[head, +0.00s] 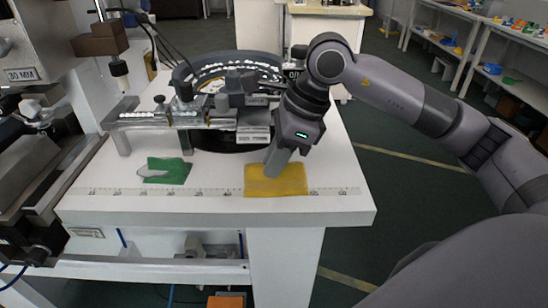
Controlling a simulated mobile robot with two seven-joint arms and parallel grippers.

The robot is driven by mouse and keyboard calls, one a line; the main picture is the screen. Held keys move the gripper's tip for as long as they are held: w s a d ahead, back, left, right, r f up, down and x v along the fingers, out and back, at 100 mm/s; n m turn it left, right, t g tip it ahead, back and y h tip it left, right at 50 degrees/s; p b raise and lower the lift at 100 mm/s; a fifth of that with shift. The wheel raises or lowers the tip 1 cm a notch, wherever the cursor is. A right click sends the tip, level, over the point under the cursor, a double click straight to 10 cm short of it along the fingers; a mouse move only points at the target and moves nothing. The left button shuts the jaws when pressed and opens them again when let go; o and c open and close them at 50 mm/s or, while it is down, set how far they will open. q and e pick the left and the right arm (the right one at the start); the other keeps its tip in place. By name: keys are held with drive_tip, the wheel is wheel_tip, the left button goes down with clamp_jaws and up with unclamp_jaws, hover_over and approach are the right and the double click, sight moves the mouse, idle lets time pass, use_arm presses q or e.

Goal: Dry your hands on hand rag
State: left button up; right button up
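A yellow rag (290,181) lies flat on the front part of the white table (230,207). My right gripper (272,172) points down at the rag's upper left part, and its tip overlaps the rag in the head view. Its fingers appear close together, but I cannot tell whether they touch the cloth or hold any of it. A green cloth (176,171) with a grey piece (153,174) on it lies further left on the table. My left gripper is not in view.
A ring-shaped metal machine (228,66) stands on the table behind the rag. Grey machinery (50,150) borders the table on the left. A ruler strip (130,190) runs along the front. Shelving (500,50) stands at the back right.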

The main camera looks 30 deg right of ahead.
sight(291, 163)
drive_tip(key=o, duration=0.4)
drive_tip(key=v, duration=0.6)
drive_tip(key=shift+w+d+r, duration=0.2)
drive_tip(key=shift+d+r, duration=0.05)
drive_tip(key=shift+d, duration=0.05)
drive_tip(key=shift+d+r, duration=0.1)
drive_tip(key=shift+r, duration=0.1)
drive_tip(key=shift+s, duration=0.15)
